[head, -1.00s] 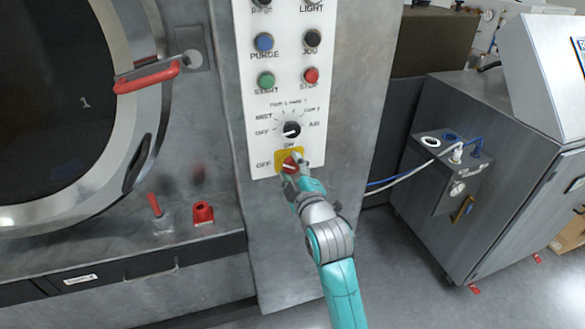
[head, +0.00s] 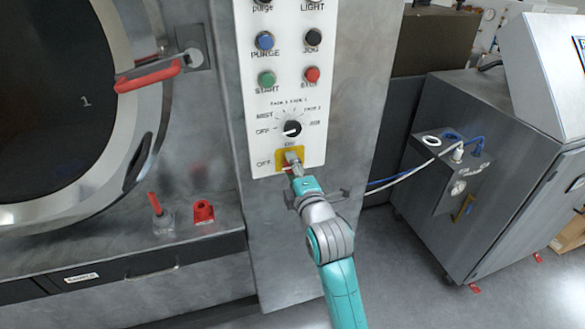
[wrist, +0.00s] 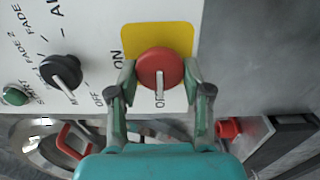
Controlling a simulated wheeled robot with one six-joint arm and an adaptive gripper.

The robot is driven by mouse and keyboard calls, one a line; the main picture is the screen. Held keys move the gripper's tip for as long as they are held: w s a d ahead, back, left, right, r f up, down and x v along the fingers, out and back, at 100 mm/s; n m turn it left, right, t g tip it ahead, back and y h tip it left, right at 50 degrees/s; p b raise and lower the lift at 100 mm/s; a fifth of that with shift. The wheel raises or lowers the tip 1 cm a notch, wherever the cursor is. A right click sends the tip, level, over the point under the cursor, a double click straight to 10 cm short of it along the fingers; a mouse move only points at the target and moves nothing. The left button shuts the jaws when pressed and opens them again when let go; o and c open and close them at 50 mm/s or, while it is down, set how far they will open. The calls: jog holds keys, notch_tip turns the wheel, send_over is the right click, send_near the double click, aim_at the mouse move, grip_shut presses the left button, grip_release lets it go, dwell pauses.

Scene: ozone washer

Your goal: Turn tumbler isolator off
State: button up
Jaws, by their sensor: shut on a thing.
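The tumbler isolator is a round red knob (wrist: 160,68) on a yellow plate (wrist: 157,36) on the white control panel. My gripper (wrist: 160,82) is shut on the knob, with one finger on each side of it in the wrist view. The knob's pale pointer bar points down in that view, toward a partly covered label that seems to read OFF; the ON label (wrist: 118,60) is to the left. In the head view my gripper (head: 293,162) covers most of the knob, and the yellow plate (head: 281,155) shows around it.
A black selector knob (head: 292,128) is just above the isolator, with coloured push buttons higher up. A round door with a red handle (head: 148,76) is at the left. A grey cabinet (head: 500,170) stands at the right.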

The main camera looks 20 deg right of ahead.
dwell(0.3)
jog(key=o, duration=1.1)
jog(key=s, duration=1.2)
jog(key=shift+f, duration=0.1)
